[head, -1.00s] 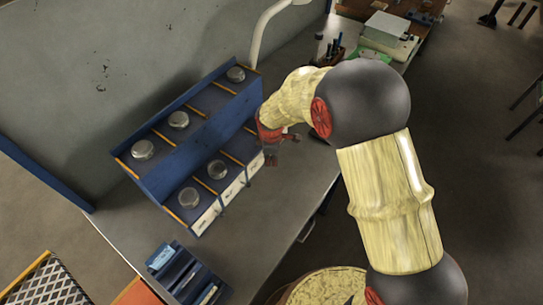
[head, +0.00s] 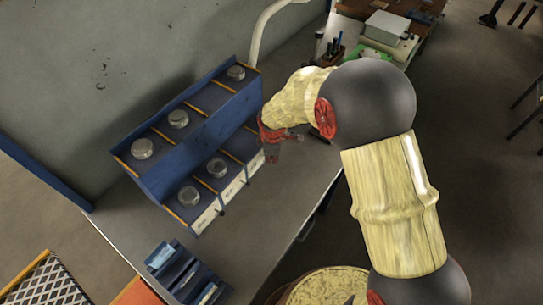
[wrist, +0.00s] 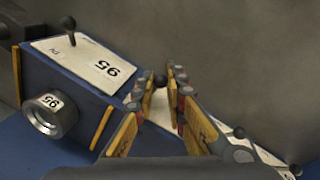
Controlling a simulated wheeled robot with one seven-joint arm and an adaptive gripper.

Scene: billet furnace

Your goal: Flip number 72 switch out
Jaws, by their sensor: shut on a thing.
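My gripper (head: 271,153) is at the right end of the blue stepped rack (head: 170,178), in front of its lower shelf. In the wrist view the two yellow-padded fingers (wrist: 165,95) are closed around a small dark ball-tipped switch (wrist: 160,79). The white plate under this switch is mostly covered by the fingers, so its number cannot be read. The neighbouring plate (wrist: 100,68) on the left reads 95 and carries its own ball-tipped switch (wrist: 68,23). No number 72 is readable in either view.
More switch knobs (wrist: 239,132) lie to the right of the fingers. A metal cylinder marked 95 (wrist: 50,114) sits in its bay near the left finger. Several metal discs stand on the rack. A blue holder (head: 175,270) is at the bench front; bare bench lies right of it.

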